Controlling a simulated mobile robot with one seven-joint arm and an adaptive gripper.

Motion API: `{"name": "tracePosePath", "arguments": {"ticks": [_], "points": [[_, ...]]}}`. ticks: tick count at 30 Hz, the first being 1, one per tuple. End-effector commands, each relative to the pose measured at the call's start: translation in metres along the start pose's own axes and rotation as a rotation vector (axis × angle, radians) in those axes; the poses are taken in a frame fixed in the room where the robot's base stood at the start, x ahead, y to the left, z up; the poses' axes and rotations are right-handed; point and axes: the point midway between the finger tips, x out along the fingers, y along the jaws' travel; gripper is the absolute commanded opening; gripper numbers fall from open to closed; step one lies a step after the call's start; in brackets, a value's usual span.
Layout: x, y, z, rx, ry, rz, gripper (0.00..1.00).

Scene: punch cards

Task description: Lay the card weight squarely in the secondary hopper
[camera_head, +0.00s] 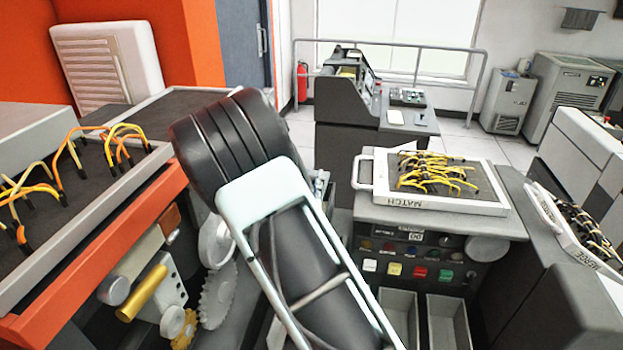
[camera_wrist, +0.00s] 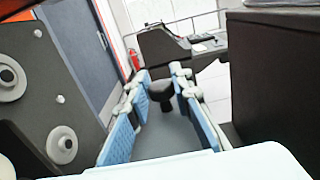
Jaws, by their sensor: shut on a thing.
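In the wrist view my gripper (camera_wrist: 162,80) has its two blue-padded fingers on either side of a dark knob, which I take to be part of the card weight (camera_wrist: 161,94). The fingers are shut on it. A flat grey surface (camera_wrist: 170,135) lies between the fingers below the knob; I cannot tell whether it belongs to the weight or to what is beneath. In the head view my arm covers the middle, and the gripper and weight are largely hidden behind it. I cannot make out which part is the secondary hopper.
At right in the head view, a white-framed MATCH plugboard (camera_head: 440,203) sits on a machine with coloured buttons above grey open bins (camera_head: 448,322). At left stands an orange-edged machine (camera_head: 90,260) with wired panel and gears. A dark machine wall (camera_wrist: 265,75) rises close at right in the wrist view.

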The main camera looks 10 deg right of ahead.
Motion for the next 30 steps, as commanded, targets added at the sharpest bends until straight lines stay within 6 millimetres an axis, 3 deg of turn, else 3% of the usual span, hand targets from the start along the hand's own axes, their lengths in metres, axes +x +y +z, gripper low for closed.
{"name": "tracePosePath", "arguments": {"ticks": [11,30], "points": [[0.000,0.000,-0.001,0.001,-0.003,0.000,0.00],[0.001,0.000,-0.029,0.001,-0.004,-0.001,0.00]]}}
